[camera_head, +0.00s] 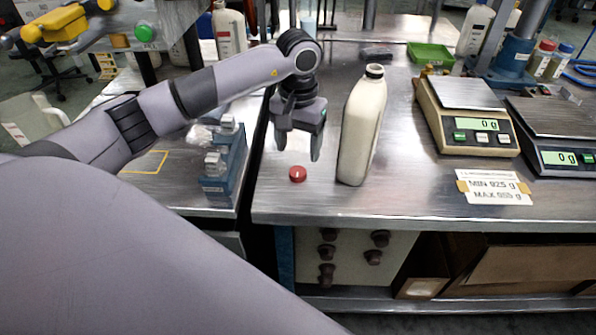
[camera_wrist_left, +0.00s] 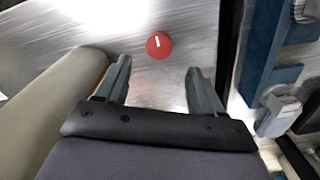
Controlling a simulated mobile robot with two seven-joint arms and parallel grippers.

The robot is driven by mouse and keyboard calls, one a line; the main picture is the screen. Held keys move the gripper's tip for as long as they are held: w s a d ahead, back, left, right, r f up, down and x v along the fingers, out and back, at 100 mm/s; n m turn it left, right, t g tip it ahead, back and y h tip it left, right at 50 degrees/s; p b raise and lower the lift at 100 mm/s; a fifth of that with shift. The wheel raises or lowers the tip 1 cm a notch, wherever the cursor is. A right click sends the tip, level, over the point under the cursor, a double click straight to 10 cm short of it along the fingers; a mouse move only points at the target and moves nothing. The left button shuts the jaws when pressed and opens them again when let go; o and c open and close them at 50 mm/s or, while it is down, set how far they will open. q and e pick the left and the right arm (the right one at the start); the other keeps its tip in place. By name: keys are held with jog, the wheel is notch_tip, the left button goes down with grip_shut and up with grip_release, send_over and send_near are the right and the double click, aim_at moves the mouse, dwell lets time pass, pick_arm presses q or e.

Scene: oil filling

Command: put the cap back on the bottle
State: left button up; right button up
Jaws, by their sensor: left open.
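The red cap (camera_head: 297,174) lies on the metal table near its front left corner. In the left wrist view the cap (camera_wrist_left: 159,45) shows a white mark on top and lies just beyond the fingertips, between their lines. My left gripper (camera_head: 298,152) is open and empty, pointing down above and behind the cap, not touching it. The cream bottle (camera_head: 362,125) stands upright to the right of the gripper, its dark-rimmed mouth uncovered. The bottle's side (camera_wrist_left: 40,105) fills the left of the left wrist view, close to a finger. My right gripper is in neither view.
A blue fixture (camera_head: 226,165) stands on the left table, across a gap. Two scales (camera_head: 466,122) (camera_head: 556,145) reading 0 g stand to the right. A weight label (camera_head: 494,187) lies before them. A green tray (camera_head: 430,54) is behind. The table's front middle is clear.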

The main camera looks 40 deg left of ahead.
aim_at(299, 170)
pick_arm(q)
jog(key=shift+f, duration=0.25)
jog(key=shift+s+d+f+p, duration=0.1)
jog(key=shift+f+p, duration=0.1)
jog(key=shift+f, duration=1.15)
jog(key=shift+d+f+p, duration=0.1)
jog(key=shift+f+p, duration=0.1)
jog(key=shift+f, duration=1.1)
jog(key=shift+c, duration=0.3)
jog(key=c, duration=1.1)
jog(key=shift+o, duration=0.2)
